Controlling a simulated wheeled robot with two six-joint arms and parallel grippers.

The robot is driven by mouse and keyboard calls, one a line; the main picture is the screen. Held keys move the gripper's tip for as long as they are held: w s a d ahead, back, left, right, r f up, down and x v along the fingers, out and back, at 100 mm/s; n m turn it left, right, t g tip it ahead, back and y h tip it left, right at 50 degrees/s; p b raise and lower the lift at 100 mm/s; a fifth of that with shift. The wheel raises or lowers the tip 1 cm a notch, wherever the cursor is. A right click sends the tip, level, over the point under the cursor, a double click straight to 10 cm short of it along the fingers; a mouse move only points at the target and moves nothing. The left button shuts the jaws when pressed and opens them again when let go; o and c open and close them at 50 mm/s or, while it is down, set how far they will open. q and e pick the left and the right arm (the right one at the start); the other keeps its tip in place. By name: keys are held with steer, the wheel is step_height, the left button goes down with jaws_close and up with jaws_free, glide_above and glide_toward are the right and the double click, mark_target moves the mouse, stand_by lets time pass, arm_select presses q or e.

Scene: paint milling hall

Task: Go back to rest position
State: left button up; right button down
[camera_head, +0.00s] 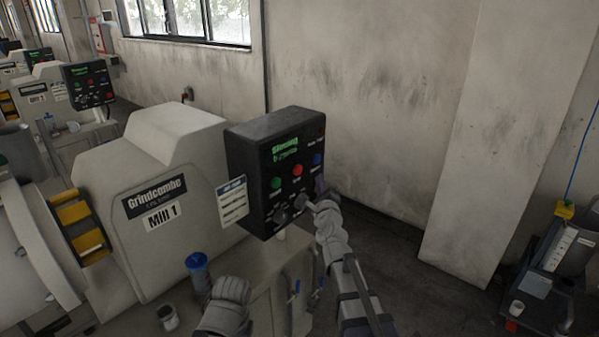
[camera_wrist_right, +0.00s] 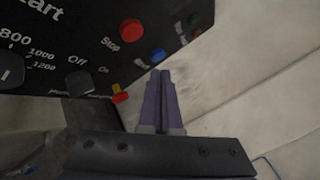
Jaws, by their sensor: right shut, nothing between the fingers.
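My right gripper (camera_head: 319,186) is at the lower right of the black control box (camera_head: 248,150) on Mill 1. Its purple fingers (camera_wrist_right: 160,88) are together with nothing between them. In the wrist view they point up past the box's lower edge, beside the panel face; I cannot tell whether they touch it. The box has a lit green display (camera_head: 285,146), a green button (camera_head: 276,183), a red Stop button (camera_wrist_right: 131,30) and a blue button (camera_wrist_right: 157,55). An Off/On switch and a speed dial show below.
The pale mill housing (camera_head: 165,190) stands left of the box. A blue-topped cup (camera_head: 197,268) and an open metal can (camera_head: 168,317) are on the bench below. Wall and a pillar (camera_head: 480,140) are behind. A dark cart (camera_head: 545,285) stands far right, with open floor before it.

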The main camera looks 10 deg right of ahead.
stand_by(0.4)
steer(key=s+a+f+n+g+y, duration=0.3)
steer(key=s+a+f+n+g, duration=0.25)
steer(key=a+f+n, duration=0.35)
steer(key=s+a+f+n+g+y, duration=0.4)
steer(key=s+a+f+n, duration=0.3)
steer(key=a+n, duration=0.35)
steer(key=s+f+n+g+h, duration=0.2)
steer(key=s+n+g, duration=0.1)
steer(key=s, duration=0.4)
steer(key=s+d+f+n+g+h, duration=0.1)
steer(key=s+f+n+g+h, duration=0.1)
steer(key=s+n, duration=0.3)
steer(key=s+d+f+n+g+h, duration=0.1)
steer(key=s+f+n+g, duration=0.2)
steer(key=s, duration=0.6)
steer(key=shift+s+d+f+n+g+h, duration=0.25)
steer(key=shift+n+g+h, duration=0.15)
steer(key=shift+n+g, duration=0.25)
